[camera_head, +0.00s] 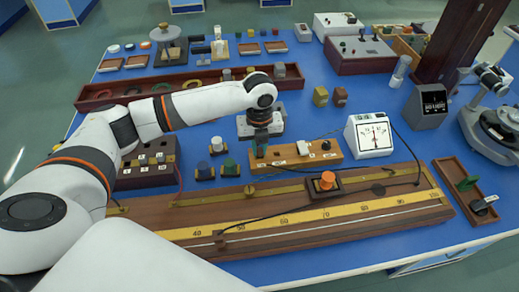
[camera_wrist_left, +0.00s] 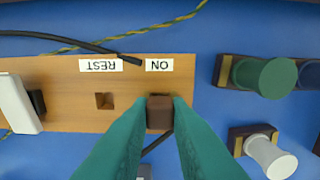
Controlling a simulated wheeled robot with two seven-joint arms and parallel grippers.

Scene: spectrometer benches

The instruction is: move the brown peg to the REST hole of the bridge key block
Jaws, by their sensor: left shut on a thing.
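The bridge key block (camera_wrist_left: 60,75) is a light wooden block with REST and ON labels, upside down in the left wrist view. It also shows in the head view (camera_head: 292,161). The square REST hole (camera_wrist_left: 104,100) is empty, beside the REST label. My left gripper (camera_wrist_left: 160,110) has its green fingers shut on the brown peg (camera_wrist_left: 159,113), at the ON position. How deep the peg sits there is hidden. In the head view the left gripper (camera_head: 260,148) is over the block's left end. My right gripper is not in view.
A white key (camera_wrist_left: 15,103) stands on the block past the REST hole. Green (camera_wrist_left: 262,76) and white (camera_wrist_left: 270,157) coils sit beside the block's ON end. A black cable (camera_wrist_left: 60,36) runs along the block. A dial meter (camera_head: 372,136) and the long slide-wire board (camera_head: 300,212) are close by.

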